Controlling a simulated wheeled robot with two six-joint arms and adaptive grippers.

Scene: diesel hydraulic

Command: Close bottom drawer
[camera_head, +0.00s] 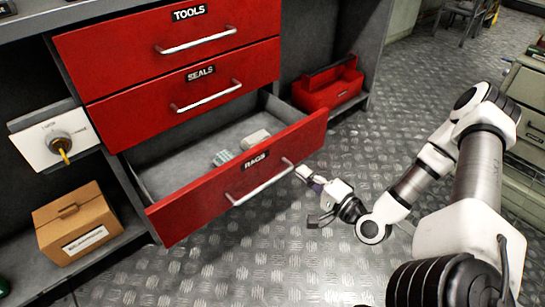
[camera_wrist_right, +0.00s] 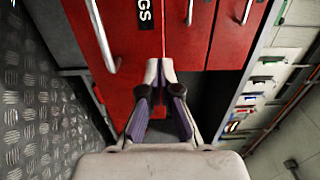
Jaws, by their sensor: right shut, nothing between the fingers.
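The bottom drawer (camera_head: 205,205), red and labelled RAGS, is pulled far out of the cabinet. Its silver bar handle (camera_head: 260,183) runs along the front. Inside lie a small greyish folded item (camera_head: 223,158) and a pale block (camera_head: 256,138). My right gripper (camera_head: 303,172) is shut and empty, close to the drawer front near the handle's right end. In the right wrist view its fingertips (camera_wrist_right: 160,72) point toward the red drawer front (camera_wrist_right: 122,95), with the handle (camera_wrist_right: 101,35) to their left. I cannot tell whether they touch the front. My left gripper is not in view.
The shut SEALS drawer (camera_head: 180,95) and TOOLS drawer (camera_head: 165,42) are above. A red toolbox (camera_head: 328,88) stands right of the open drawer, a cardboard box (camera_head: 76,224) to its left. A white panel with a knob (camera_head: 55,138) is at left. Metal floor (camera_head: 270,250) in front is clear.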

